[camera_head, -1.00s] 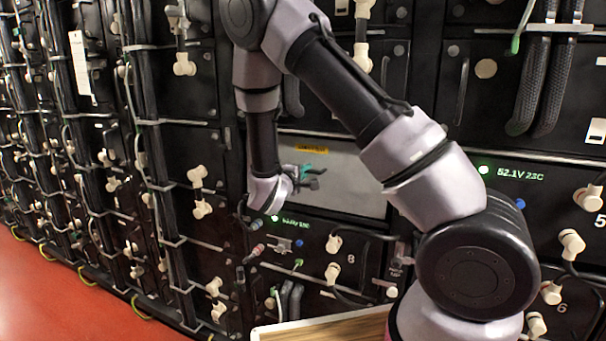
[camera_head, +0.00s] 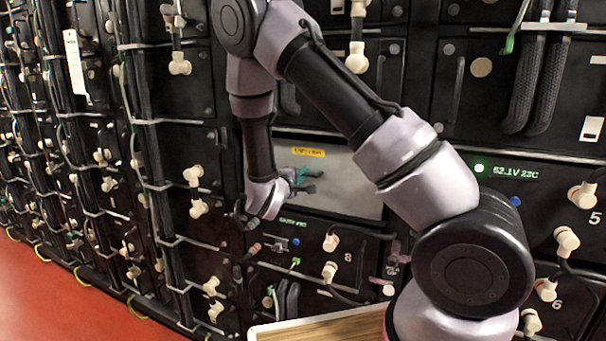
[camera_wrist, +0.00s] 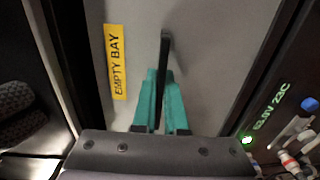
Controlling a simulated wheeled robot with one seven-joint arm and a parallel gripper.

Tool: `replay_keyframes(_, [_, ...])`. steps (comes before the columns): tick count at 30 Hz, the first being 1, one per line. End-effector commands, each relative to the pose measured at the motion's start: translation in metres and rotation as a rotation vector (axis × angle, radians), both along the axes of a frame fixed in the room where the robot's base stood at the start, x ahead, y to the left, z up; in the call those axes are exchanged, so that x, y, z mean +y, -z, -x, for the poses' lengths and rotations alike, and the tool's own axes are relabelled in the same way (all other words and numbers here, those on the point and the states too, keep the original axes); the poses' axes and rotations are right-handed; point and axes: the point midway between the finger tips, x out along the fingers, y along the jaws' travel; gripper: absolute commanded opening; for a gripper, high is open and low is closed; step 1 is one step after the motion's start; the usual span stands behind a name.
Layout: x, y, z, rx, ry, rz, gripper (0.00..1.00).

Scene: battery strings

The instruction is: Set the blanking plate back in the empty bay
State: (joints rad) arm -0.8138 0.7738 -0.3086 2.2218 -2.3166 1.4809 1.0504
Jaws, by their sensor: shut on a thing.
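The blanking plate is a flat grey panel (camera_head: 350,190) with a yellow label, read as EMPTY BAY in the wrist view (camera_wrist: 117,62). It stands upright at the rack face, above the module marked 8. My gripper (camera_head: 305,178) is in front of its left part. In the wrist view my teal fingers (camera_wrist: 160,88) are shut on the plate's black bar handle (camera_wrist: 165,50), one on each side. The plate covers the bay opening; whether it sits fully flush I cannot tell. My wrist hides part of its left edge.
Module 8 (camera_head: 345,257), with cream connectors and cables, is directly below the plate. A lit 52.1V display (camera_head: 508,171) is to the right. Bundled black cables run down the left. A wood-topped tray (camera_head: 320,330) is low in front. Red floor is open at left.

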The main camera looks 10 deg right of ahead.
Motion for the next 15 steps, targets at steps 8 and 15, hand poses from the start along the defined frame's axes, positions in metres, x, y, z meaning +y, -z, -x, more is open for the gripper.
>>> replay_keyframes(8, [0.0000,0.0002,-0.0002,0.018,0.001,-0.014,0.44])
replay_keyframes(15, [-0.0001,0.0004,-0.0001,0.018,0.001,-0.014,0.45])
